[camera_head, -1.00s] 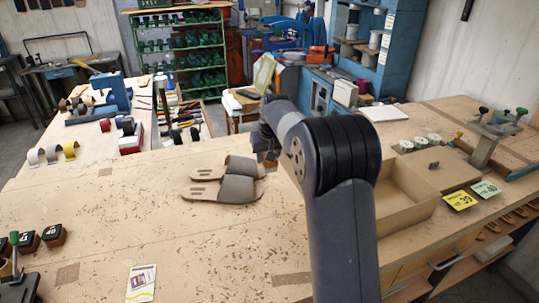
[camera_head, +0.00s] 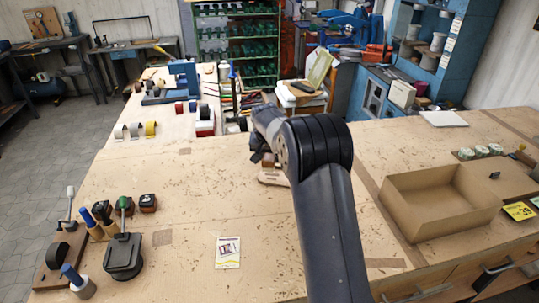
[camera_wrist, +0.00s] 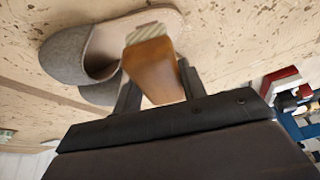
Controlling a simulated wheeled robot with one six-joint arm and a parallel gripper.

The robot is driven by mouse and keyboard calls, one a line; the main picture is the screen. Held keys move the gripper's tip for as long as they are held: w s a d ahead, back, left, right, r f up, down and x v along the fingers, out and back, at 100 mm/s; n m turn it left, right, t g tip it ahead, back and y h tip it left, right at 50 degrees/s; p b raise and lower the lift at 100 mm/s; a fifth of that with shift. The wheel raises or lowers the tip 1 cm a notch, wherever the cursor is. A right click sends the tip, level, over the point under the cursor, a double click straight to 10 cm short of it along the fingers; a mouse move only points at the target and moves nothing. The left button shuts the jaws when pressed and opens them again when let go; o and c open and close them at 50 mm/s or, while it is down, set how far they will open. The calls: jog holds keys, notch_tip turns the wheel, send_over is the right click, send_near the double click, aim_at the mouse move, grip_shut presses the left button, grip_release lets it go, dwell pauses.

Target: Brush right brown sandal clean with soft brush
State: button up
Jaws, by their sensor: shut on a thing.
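A pair of sandals lies on the wooden workbench (camera_head: 200,215). In the head view my arm hides most of them, and only a beige sole end (camera_head: 272,178) shows beside it. In the wrist view one sandal has a grey upper (camera_wrist: 65,58) and a pale sole. The other sandal (camera_wrist: 98,94) shows partly behind my gripper. My gripper (camera_wrist: 155,88) is shut on the brush (camera_wrist: 152,70), which has a brown wooden body and pale bristles. The bristles overlap the nearer sandal's sole in the picture; I cannot tell whether they touch.
An open cardboard box (camera_head: 425,228) stands right of my arm. A stamp-like tool (camera_head: 124,255) and several handled tools are at the left. A printed card (camera_head: 228,252) lies at the front. The bench between the tools and my arm is mostly clear.

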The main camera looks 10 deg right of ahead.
jog(key=b, duration=0.3)
send_over(270, 175)
jog(key=s, duration=0.2)
jog(key=shift+a+f, duration=0.2)
jog(key=shift+f, duration=1.15)
jog(key=shift+a+f, duration=0.15)
jog(key=shift+f, duration=1.2)
jog(key=shift+f+b, duration=0.35)
jog(key=shift+f, duration=0.1)
jog(key=shift+w+r, duration=0.1)
jog(key=shift+w+d, duration=0.1)
jog(key=shift+w, duration=0.05)
jog(key=shift+w+d+p, duration=0.2)
jog(key=shift+w+p, duration=0.2)
jog(key=shift+w, duration=0.1)
jog(key=shift+w+d+p, duration=0.15)
jog(key=shift+w+p, duration=0.25)
jog(key=shift+w, duration=0.1)
jog(key=shift+s+a+b, duration=0.1)
jog(key=shift+b, duration=0.2)
jog(key=shift+s+f, duration=0.2)
jog(key=shift+s+a+b, duration=0.2)
jog(key=shift+s+b, duration=0.2)
jog(key=shift+s, duration=0.1)
jog(key=shift+s+a+b, duration=0.15)
jog(key=shift+s+b, duration=0.2)
jog(key=shift+s, duration=0.1)
